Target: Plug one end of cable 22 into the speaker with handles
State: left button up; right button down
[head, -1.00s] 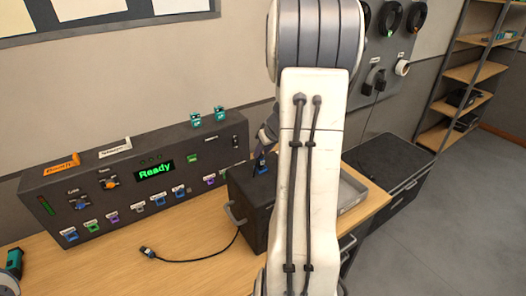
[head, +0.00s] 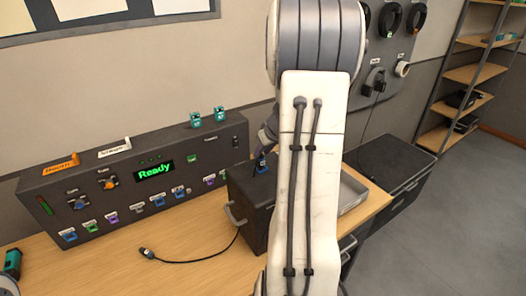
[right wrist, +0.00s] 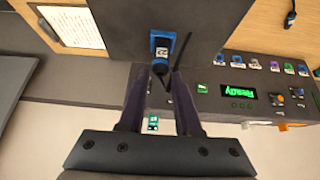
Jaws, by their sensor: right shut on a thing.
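The speaker with handles (head: 249,221) is a dark box on the bench, right of the console, with a grey handle on its near left side. My right gripper (right wrist: 160,80) is shut on a black plug (right wrist: 160,66) over the speaker's top. A blue piece with a white label, seemingly 22, lies at the plug's far end (right wrist: 162,44); it also shows in the head view. I cannot tell whether the plug is fully seated. The cable's other plug (head: 147,253) lies on the bench, its black cable running to the speaker. My left gripper is not in view.
The console (head: 140,185) with a green "Ready" display and a row of coloured ports stands left of the speaker. A grey tray (head: 352,193) is to the right, partly behind my arm. A teal item (head: 12,263) is at the left edge. The bench front is mostly clear.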

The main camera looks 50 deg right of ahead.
jog(key=c, duration=0.5)
grip_release()
jog(key=shift+f, duration=0.4)
jog(key=shift+r, duration=0.15)
jog(key=shift+r, duration=0.15)
jog(key=b+v, duration=0.1)
jog(key=v, duration=0.9)
jog(key=shift+s+r, duration=0.1)
